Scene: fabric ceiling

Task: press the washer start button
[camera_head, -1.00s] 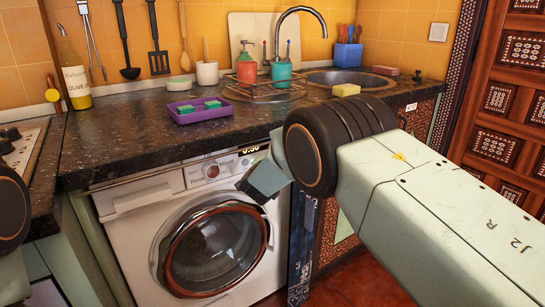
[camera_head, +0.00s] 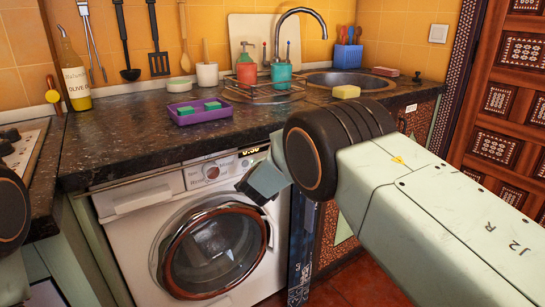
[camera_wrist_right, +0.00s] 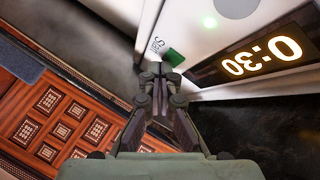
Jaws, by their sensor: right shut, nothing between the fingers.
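The white washer (camera_head: 130,235) stands under the counter, with its round door (camera_head: 215,250) closed. A small green button (camera_wrist_right: 173,57) with partly hidden lettering beside it shows on the washer panel in the right wrist view. The lit display (camera_wrist_right: 262,58) reads 0:30. My right gripper (camera_wrist_right: 157,70) is shut and empty, its tips just beside the green button; I cannot tell whether they touch it. In the head view my right wrist covers the panel's right end and hides the button and the fingers. My left gripper is out of view.
The dark counter (camera_head: 115,140) overhangs the washer's top. A purple tray (camera_head: 198,115) with sponges, a wire rack and a sink (camera_head: 345,80) are on it. A carved wooden door (camera_head: 505,100) stands at the right.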

